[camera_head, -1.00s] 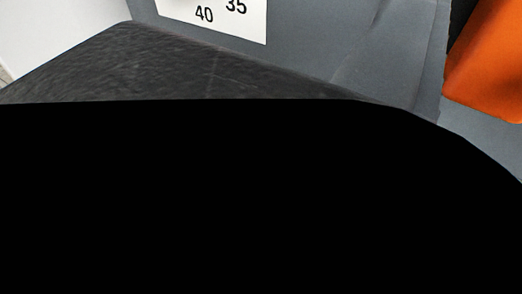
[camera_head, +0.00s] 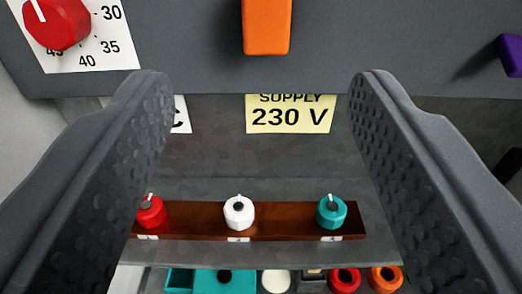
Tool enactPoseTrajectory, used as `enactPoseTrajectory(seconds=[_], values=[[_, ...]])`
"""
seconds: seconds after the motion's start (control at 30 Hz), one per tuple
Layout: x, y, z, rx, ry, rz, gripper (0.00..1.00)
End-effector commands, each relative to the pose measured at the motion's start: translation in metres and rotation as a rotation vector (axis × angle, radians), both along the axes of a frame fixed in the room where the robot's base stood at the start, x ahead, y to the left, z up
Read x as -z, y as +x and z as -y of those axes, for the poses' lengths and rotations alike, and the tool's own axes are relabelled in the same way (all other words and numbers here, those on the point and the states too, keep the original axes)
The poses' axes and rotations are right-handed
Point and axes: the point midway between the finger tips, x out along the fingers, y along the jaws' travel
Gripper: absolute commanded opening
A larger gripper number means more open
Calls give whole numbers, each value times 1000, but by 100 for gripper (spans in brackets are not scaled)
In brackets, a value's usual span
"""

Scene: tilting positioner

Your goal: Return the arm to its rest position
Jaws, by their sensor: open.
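My gripper (camera_head: 258,95) fills both sides of the view. Its two dark grey, dimpled fingers stand wide apart, open, with nothing between them. Beyond and between the fingers is the grey panel (camera_head: 190,60) with its controls. No mark of a rest position shows, and the rest of the arm is out of view.
The panel carries a red knob (camera_head: 57,22) over a number scale, an orange block (camera_head: 266,27) and a purple part (camera_head: 511,54). Below are a yellow "SUPPLY 230 V" label (camera_head: 290,116) and a brown strip (camera_head: 275,221) with red, white and teal knobs. Several coloured parts sit lower.

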Motion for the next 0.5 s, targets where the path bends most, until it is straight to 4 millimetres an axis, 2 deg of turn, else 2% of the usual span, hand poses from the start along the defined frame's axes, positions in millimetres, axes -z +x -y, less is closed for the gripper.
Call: enactPoseTrajectory(seconds=[0.37, 0.47, 0.5], values=[[-2, 0, 3, 3, 1, 0, 55], [-14, -1, 23, 21, 6, -2, 55], [-23, -2, 37, 33, 9, -5, 55]])
